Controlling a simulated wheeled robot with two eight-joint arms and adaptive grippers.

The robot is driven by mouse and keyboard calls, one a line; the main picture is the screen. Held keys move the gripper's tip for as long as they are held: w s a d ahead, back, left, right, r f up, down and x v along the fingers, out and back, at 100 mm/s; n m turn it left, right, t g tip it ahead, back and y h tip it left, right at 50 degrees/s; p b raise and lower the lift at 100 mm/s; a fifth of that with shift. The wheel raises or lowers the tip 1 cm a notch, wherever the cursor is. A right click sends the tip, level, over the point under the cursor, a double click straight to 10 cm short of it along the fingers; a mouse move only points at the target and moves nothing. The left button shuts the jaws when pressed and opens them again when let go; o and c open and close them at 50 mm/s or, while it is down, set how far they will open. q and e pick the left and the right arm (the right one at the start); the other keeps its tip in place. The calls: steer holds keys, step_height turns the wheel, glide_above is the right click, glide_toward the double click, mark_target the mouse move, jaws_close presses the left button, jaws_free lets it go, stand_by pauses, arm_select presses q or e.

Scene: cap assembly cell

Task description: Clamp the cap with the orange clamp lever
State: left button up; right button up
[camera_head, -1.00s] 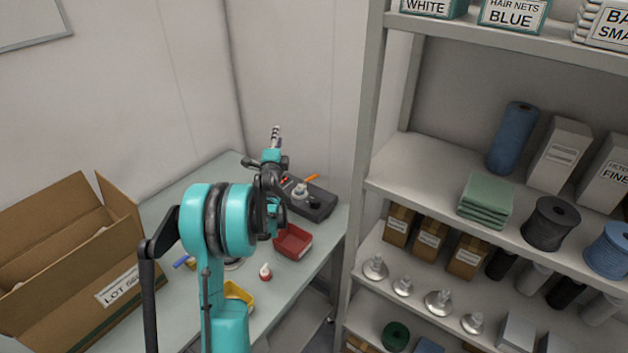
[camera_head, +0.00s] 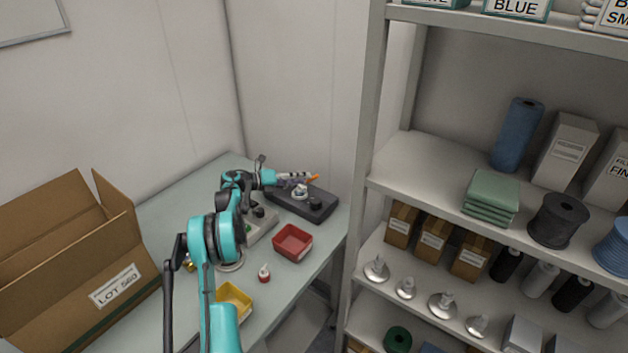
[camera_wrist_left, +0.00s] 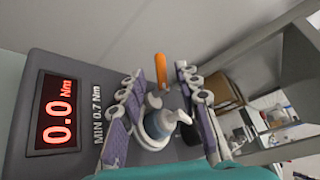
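The dark grey torque station (camera_head: 318,208) stands at the far right corner of the table. In the left wrist view its display (camera_wrist_left: 58,115) reads 0.0 Nm, beside the print "MIN 0.7 Nm". The orange clamp lever (camera_head: 314,178) rises from the station; it also shows in the left wrist view (camera_wrist_left: 161,72). A pale bottle with a nozzle-like cap (camera_wrist_left: 168,121) sits in a white ring holder just nearer than the lever. My left gripper (camera_wrist_left: 161,76) is open, its fingers on either side of the lever and bottle, with gaps visible. My right gripper is out of view.
A cardboard box (camera_head: 125,287) fills the left side. A stocked shelf (camera_head: 372,120) rises close on the right.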

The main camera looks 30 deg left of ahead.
mark_target(314, 178)
arm_select(q)
steer(key=b+x, duration=0.1)
steer(key=x, duration=0.4)
steer(key=shift+w, duration=0.15)
jaws_close()
